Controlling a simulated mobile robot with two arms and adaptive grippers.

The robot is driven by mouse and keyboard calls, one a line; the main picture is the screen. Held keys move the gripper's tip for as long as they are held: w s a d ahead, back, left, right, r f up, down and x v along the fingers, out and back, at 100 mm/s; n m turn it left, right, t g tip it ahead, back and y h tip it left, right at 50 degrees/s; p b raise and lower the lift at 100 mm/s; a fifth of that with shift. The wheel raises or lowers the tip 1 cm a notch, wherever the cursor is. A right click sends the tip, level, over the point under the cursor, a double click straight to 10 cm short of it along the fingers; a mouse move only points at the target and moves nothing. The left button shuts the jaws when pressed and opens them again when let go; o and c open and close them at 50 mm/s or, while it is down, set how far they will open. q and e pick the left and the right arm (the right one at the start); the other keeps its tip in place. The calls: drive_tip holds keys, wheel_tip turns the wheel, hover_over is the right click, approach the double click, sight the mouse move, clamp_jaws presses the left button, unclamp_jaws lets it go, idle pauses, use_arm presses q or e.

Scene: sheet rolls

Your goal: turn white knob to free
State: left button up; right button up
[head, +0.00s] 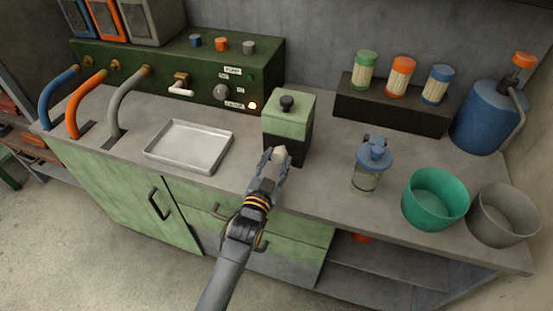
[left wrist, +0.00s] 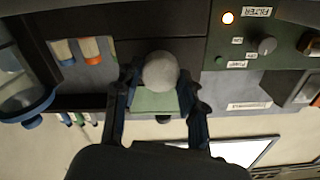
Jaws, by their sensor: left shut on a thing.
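The white knob (head: 279,151) shows as a pale round shape at the lower front of a box (head: 289,106) with a green top, a dark front and a black top knob. My left gripper (head: 275,160) reaches up from the counter's front edge and is shut on the white knob. In the left wrist view the rounded white knob (left wrist: 160,70) sits between the two fingers of the left gripper (left wrist: 158,88). Any mark or label showing the knob's setting cannot be made out. My right gripper is not in view.
A metal tray (head: 189,145) lies left of the box. A lidded jar (head: 370,170) stands to its right, with a green bowl (head: 435,198) and a grey bowl (head: 503,214) beyond. A green control panel (head: 150,72) with a grey dial and a lit lamp stands behind.

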use_arm(q)
drive_tip(key=shift+f+n, duration=0.1)
drive_tip(key=shift+n, duration=0.4)
drive_tip(key=o, duration=1.2)
drive_tip(key=shift+c, duration=0.2)
drive_tip(key=v, duration=1.2)
